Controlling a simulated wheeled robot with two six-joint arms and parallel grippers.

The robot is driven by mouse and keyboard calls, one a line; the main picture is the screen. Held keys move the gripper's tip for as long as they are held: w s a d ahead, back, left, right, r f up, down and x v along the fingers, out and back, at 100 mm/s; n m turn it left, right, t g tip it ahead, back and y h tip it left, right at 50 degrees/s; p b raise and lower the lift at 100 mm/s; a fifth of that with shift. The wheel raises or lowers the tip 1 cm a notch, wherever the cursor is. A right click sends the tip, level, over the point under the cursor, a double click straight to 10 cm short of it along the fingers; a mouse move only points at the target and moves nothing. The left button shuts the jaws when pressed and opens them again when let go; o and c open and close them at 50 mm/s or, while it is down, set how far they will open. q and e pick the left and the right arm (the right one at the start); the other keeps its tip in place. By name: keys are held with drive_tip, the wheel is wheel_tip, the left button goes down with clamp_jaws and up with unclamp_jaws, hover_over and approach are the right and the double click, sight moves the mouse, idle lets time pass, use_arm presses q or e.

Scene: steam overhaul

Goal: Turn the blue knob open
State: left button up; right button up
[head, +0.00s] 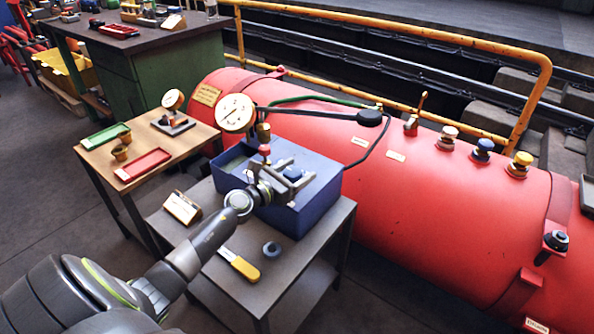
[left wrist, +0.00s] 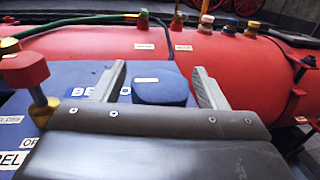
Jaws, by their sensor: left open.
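A blue knob (head: 292,173) sits on top of the blue box (head: 318,198) on the small metal table. In the left wrist view this knob (left wrist: 160,88) shows as a rounded blue block between my two fingers. My left gripper (head: 284,182) is open over the box top, its fingers either side of the knob with a visible gap in the left wrist view (left wrist: 158,84). I cannot tell how deep the fingers reach around it. Another blue-topped knob (head: 484,147) stands on the red tank. My right gripper is not in view.
A red knob (left wrist: 24,70) on a brass stem rises left of my gripper. A pressure gauge (head: 236,113) stands behind the box. The red tank (head: 430,200) fills the right side. A yellow-handled tool (head: 240,265) and a dark round part (head: 271,249) lie on the metal table.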

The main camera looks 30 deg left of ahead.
use_arm(q)
drive_tip(key=shift+w, duration=0.1)
drive_tip(key=shift+c, duration=0.4)
drive_tip(key=c, duration=0.9)
